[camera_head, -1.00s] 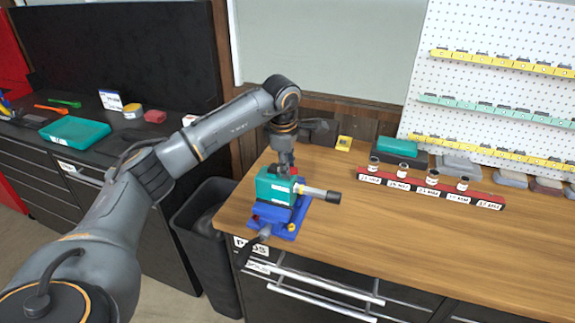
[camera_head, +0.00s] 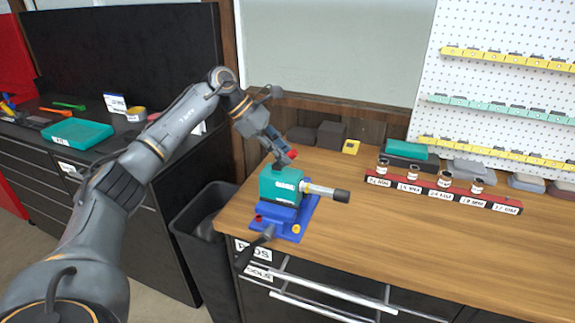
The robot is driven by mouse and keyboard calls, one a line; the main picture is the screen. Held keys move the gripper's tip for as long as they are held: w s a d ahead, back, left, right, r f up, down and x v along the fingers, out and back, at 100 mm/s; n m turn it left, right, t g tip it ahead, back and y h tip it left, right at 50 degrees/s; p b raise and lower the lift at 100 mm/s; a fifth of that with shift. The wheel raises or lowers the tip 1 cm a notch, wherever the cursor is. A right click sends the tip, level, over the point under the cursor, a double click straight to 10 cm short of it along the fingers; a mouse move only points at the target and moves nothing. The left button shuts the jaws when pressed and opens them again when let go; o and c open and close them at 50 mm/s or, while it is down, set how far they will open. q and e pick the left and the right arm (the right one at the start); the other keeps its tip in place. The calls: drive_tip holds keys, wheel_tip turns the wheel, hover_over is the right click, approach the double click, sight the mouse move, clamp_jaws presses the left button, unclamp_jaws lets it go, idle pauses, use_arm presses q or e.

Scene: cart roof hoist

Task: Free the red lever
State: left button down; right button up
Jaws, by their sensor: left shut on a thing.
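A teal block (camera_head: 281,184) is seated in a blue vise (camera_head: 285,222) at the left front corner of the wooden bench. A silver rod with a black grip (camera_head: 327,192) sticks out of the block to the right. A red lever end (camera_head: 292,154) shows just above the block, beside my fingers. My left gripper (camera_head: 281,161) is over the top of the block, tilted, and is shut on what appears to be the red lever. The fingers hide most of the lever, and its joint with the block cannot be made out. My right gripper is out of view.
A red rack (camera_head: 440,194) with several small jars stands on the bench to the right. The vise's dark handle (camera_head: 256,245) hangs over the front edge. A black bin (camera_head: 203,235) stands left of the bench. The bench front right of the vise is clear.

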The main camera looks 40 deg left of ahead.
use_arm(q)
drive_tip(key=h+b, duration=0.1)
drive_tip(key=a+t+h+b, duration=0.1)
drive_tip(key=h+b, duration=0.1)
drive_tip(key=a+h+b, duration=0.1)
drive_tip(key=b, duration=0.1)
drive_tip(key=shift+s+f+n+h, duration=0.1)
drive_tip(key=shift+s+n+h, duration=0.15)
drive_tip(key=shift+n+h, duration=0.05)
drive_tip(key=shift+s+a+t+h+b, duration=0.1)
drive_tip(key=shift+a+t+h+b, duration=0.3)
drive_tip(key=shift+h+b, duration=0.5)
drive_tip(key=shift+r, duration=0.2)
drive_tip(key=c, duration=1.2)
unclamp_jaws()
drive_tip(key=shift+o, duration=0.2)
drive_tip(key=shift+a, duration=0.1)
drive_tip(key=v, duration=1.1)
drive_tip(key=shift+s+a+r, duration=0.25)
drive_tip(key=shift+s, duration=0.05)
